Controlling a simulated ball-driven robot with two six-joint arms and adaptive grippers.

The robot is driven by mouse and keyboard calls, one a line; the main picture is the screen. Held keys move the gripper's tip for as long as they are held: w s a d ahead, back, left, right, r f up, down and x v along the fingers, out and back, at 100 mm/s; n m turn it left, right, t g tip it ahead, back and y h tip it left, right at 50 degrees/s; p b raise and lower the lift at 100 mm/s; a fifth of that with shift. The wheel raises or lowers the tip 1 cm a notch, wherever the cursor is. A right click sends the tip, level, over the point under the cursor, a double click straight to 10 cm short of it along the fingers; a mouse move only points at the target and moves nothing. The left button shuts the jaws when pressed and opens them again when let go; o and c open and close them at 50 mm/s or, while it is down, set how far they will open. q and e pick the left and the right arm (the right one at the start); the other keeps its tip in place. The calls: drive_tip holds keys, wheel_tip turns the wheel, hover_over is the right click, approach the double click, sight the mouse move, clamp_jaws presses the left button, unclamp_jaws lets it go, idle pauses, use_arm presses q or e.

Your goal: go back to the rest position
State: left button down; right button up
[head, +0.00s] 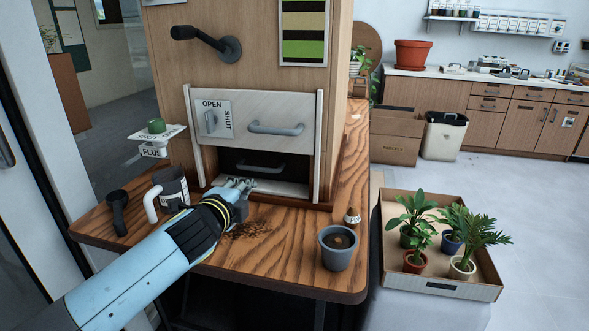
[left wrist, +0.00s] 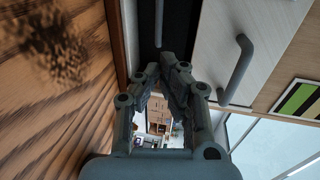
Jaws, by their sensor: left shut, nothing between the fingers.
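My left gripper (head: 240,184) is shut and empty. It sits low at the front of the wooden cabinet (head: 260,75), by the dark opening below a pale panel (head: 275,125) with a grey handle. In the left wrist view its fingers (left wrist: 165,72) come together in front of the dark opening, with the panel (left wrist: 225,50) to the right. Whether the fingertips touch anything I cannot tell. My right gripper is not in view.
On the wooden table (head: 300,262) stand a grey pot with soil (head: 338,247), a dark mug-like container (head: 171,187), a black handled tool (head: 118,212) and a small cone (head: 352,216). Spilled soil (head: 247,230) lies near my wrist. A box of potted plants (head: 440,287) stands right.

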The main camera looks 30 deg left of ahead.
use_arm(q)
drive_tip(key=s+d+f+n+g+h, duration=0.1)
drive_tip(key=s+d+n+g, duration=0.3)
drive_tip(key=s, duration=0.7)
drive_tip(key=s+d+n+g+h, duration=0.1)
drive_tip(key=s+d+n+g, duration=0.3)
drive_tip(key=s, duration=0.7)
drive_tip(key=s+d+f+n+g+h, duration=0.15)
drive_tip(key=s+n+g, duration=0.35)
drive_tip(key=s, duration=0.6)
drive_tip(key=s+a+f+n, duration=0.1)
drive_tip(key=s+f, duration=0.1)
drive_tip(key=f, duration=1.2)
drive_tip(key=s+a+f+n, duration=0.1)
drive_tip(key=a+f, duration=0.1)
drive_tip(key=f, duration=1.2)
drive_tip(key=s+f+g, duration=0.1)
drive_tip(key=s+f, duration=1.2)
drive_tip(key=s, duration=0.4)
drive_tip(key=shift+s+a+f, duration=0.15)
drive_tip(key=shift+a+f, duration=0.05)
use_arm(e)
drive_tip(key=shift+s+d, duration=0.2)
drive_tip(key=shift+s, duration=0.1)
use_arm(q)
drive_tip(key=shift+y, duration=0.25)
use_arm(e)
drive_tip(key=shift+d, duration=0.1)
